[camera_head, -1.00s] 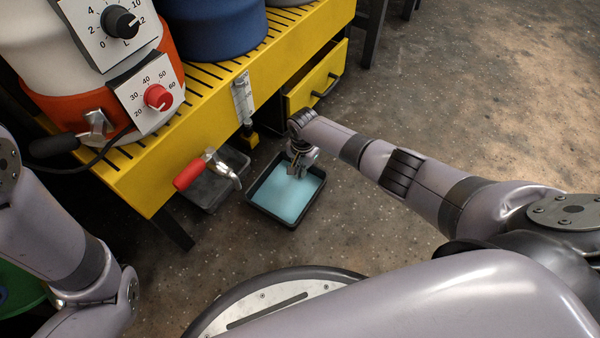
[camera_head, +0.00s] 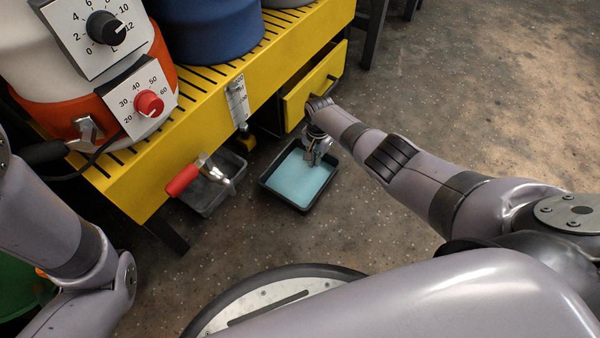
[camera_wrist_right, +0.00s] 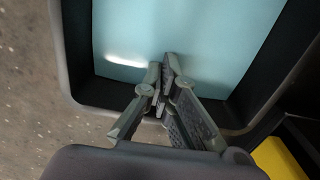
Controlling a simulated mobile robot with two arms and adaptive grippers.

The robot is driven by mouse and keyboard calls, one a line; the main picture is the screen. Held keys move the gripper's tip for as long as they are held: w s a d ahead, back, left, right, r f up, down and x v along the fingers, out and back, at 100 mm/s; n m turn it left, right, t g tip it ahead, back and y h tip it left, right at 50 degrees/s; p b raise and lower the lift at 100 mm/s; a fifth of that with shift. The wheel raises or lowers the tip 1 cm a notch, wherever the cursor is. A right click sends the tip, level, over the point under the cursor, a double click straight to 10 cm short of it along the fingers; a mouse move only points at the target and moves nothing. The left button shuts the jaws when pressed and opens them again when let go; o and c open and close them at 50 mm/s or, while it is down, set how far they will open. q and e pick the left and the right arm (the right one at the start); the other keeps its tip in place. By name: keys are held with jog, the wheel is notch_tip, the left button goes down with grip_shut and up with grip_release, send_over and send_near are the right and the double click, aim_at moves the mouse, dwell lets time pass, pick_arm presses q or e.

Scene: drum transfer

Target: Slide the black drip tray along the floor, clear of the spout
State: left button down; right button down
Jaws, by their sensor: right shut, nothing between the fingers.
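The black drip tray (camera_head: 282,200) lies flat on the floor with pale blue liquid (camera_head: 298,178) in it. It stands to the right of the red-handled spout (camera_head: 200,172), with a strip of floor between the tray and the spout. My right gripper (camera_head: 317,156) is shut and empty, over the tray's far right part. In the right wrist view the shut fingertips (camera_wrist_right: 164,74) are inside the tray's outline, near its rim (camera_wrist_right: 78,85); whether they touch its wall I cannot tell. My left gripper is out of view.
A grey tray (camera_head: 208,200) sits below the spout, left of the black tray. The yellow bench (camera_head: 150,180) and its drawer (camera_head: 310,90) border the tray's far side. Open floor (camera_head: 430,110) lies to the right.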

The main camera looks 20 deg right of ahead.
notch_tip(320, 180, up, 12)
dwell(0.6)
jog(key=shift+f, duration=0.1)
